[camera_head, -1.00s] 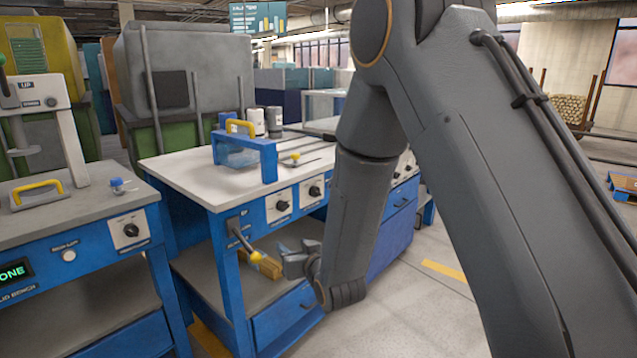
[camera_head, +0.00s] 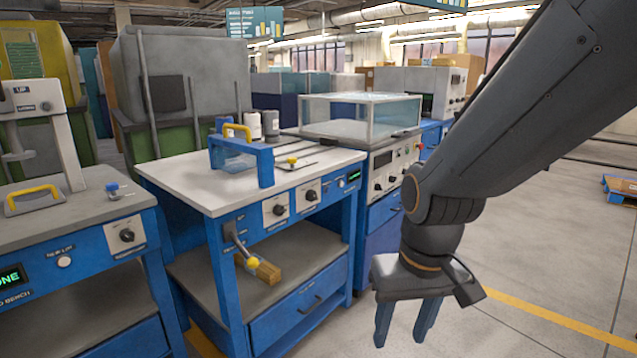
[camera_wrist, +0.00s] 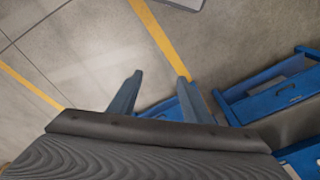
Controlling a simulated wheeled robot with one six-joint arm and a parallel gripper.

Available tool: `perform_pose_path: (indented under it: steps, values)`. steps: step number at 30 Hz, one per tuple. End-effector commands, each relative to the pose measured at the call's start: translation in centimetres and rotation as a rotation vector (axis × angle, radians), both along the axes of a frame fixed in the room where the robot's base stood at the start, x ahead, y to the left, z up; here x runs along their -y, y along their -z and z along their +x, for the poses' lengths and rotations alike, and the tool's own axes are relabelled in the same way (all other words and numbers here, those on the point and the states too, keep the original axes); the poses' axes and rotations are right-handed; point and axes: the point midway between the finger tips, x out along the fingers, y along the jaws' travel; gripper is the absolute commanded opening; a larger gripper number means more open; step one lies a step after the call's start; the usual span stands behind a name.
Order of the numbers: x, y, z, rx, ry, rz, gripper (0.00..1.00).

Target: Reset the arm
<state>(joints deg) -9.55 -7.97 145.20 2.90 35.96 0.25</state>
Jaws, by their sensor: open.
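My gripper (camera_head: 406,322) hangs at the end of my grey arm in the head view, pointing down over the open floor. It is to the right of the blue bench and its drawer. Its two blue fingers stand apart with nothing between them. In the wrist view my gripper (camera_wrist: 157,92) also shows its two fingers spread, with concrete floor and a yellow line beyond them.
A blue bench (camera_head: 180,185) with a white top stands left of my gripper. A glass-topped cabinet (camera_head: 385,150) stands behind. Another bench (camera_head: 85,220) is at left.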

Motion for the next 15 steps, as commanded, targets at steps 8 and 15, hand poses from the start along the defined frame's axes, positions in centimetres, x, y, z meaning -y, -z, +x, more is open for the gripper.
perform_pose_path:
  steps: [8, 15]
  values:
    - [1.3, -1.9, -4.6, -0.114, 0.021, -0.008, 0.44]
    - [2.3, -3.3, -4.6, -0.115, 0.045, -0.016, 0.44]
